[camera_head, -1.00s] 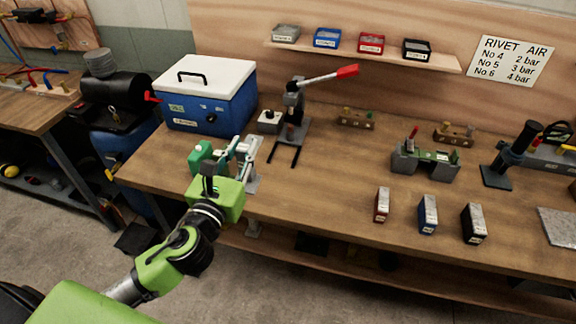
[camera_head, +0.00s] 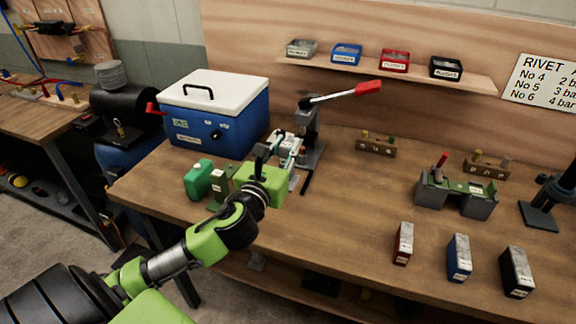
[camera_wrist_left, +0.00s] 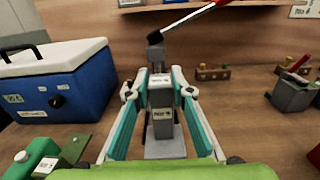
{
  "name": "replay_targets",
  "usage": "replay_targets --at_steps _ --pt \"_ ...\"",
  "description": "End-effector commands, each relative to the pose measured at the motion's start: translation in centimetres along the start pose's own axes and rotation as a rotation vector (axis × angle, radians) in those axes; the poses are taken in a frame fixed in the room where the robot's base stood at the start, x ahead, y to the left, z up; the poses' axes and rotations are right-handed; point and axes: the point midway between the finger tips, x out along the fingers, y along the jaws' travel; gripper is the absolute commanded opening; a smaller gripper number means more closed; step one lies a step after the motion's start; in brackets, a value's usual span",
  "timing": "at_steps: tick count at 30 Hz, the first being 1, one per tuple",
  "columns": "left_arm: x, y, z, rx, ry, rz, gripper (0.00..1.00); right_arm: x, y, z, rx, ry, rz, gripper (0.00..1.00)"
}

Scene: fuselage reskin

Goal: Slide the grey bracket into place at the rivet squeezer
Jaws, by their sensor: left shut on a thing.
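The grey bracket (camera_wrist_left: 163,118), with white labels, is between the teal-lined fingers of my left gripper (camera_wrist_left: 160,92) in the left wrist view. The gripper is shut on it and the bracket looks upright. In the head view my left gripper (camera_head: 291,150) hides much of it. The rivet squeezer (camera_head: 311,122) is a dark grey press with a red-tipped lever on the bench. It shows directly behind the bracket in the left wrist view (camera_wrist_left: 155,58). Whether the bracket touches the squeezer or the bench cannot be told. My right gripper is out of view.
A blue cooler box (camera_head: 213,115) with a white lid stands left of the squeezer. A green bottle (camera_head: 198,180) and a green angled part (camera_head: 221,184) are left of my gripper. A green-grey fixture (camera_head: 457,193) and small boxes stand right. The bench (camera_head: 345,195) between is bare.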

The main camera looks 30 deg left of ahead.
Motion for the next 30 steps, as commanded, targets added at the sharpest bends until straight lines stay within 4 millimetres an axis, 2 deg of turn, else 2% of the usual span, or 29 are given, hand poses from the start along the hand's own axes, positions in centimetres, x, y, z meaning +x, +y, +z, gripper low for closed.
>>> replay_targets --at_steps 1,7,12,18,30 --pt "0.8 0.2 -1.4 -0.004 0.004 0.003 0.00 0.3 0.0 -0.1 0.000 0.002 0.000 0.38" --pt "3.0 0.8 -4.1 -0.003 0.000 0.000 0.00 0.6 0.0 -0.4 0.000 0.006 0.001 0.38" --pt "3.8 1.0 -5.0 -0.002 0.000 -0.001 0.00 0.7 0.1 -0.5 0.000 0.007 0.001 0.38" --pt "4.0 1.1 -7.8 -0.004 0.004 0.000 0.00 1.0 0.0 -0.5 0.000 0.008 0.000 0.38" --pt "4.0 1.0 -8.5 0.000 0.001 -0.003 0.00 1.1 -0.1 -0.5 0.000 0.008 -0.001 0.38"
